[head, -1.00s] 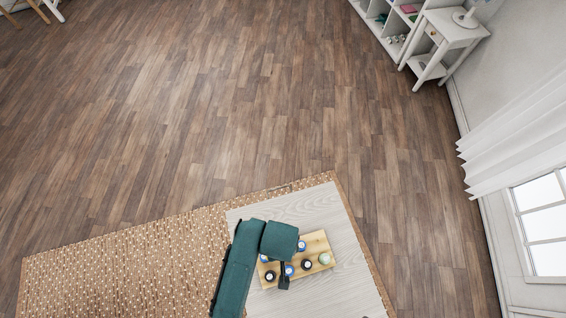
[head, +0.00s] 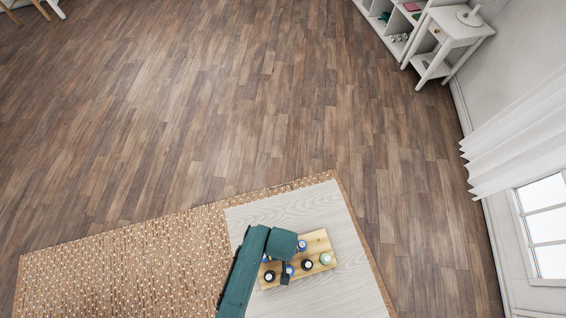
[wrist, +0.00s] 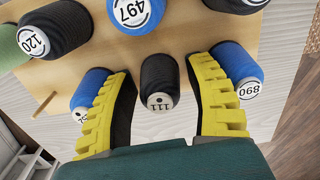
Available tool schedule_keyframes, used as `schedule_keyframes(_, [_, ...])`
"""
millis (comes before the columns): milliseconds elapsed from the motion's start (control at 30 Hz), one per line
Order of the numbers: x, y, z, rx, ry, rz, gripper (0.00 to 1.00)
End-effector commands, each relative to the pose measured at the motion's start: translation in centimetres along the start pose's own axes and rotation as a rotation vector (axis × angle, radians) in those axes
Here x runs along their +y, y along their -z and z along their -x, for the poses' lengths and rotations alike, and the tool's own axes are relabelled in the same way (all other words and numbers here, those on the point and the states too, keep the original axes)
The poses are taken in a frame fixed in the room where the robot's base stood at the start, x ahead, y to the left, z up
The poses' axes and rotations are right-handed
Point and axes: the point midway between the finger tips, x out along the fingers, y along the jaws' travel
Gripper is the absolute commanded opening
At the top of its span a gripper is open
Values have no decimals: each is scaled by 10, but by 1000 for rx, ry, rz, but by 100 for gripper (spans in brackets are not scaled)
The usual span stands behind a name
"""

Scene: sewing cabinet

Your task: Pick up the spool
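Several thread spools stand on a light wooden board (head: 318,243) on the table. In the wrist view, a black spool marked 111 (wrist: 160,80) sits between the two yellow fingers of my gripper (wrist: 164,112), with a narrow gap on each side. My gripper is open and reaches down around it. The task does not say which spool is meant.
Blue spools stand close outside the fingers, one marked 890 (wrist: 238,70) at right and one (wrist: 90,88) at left. Bare pale tabletop (head: 350,285) lies right of the board.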

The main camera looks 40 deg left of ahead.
Motion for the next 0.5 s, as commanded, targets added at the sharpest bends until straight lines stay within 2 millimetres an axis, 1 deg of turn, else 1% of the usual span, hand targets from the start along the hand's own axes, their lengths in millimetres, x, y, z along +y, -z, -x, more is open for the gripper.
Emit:
schedule_keyframes(33, [0, 0, 0, 0, 0, 0, 44])
schedule_keyframes(167, [0, 0, 0, 0, 0, 0, 19])
schedule_keyframes(200, [0, 0, 0, 0, 0, 0, 16])
schedule_keyframes(500, [0, 0, 0, 0, 0, 0, 15])
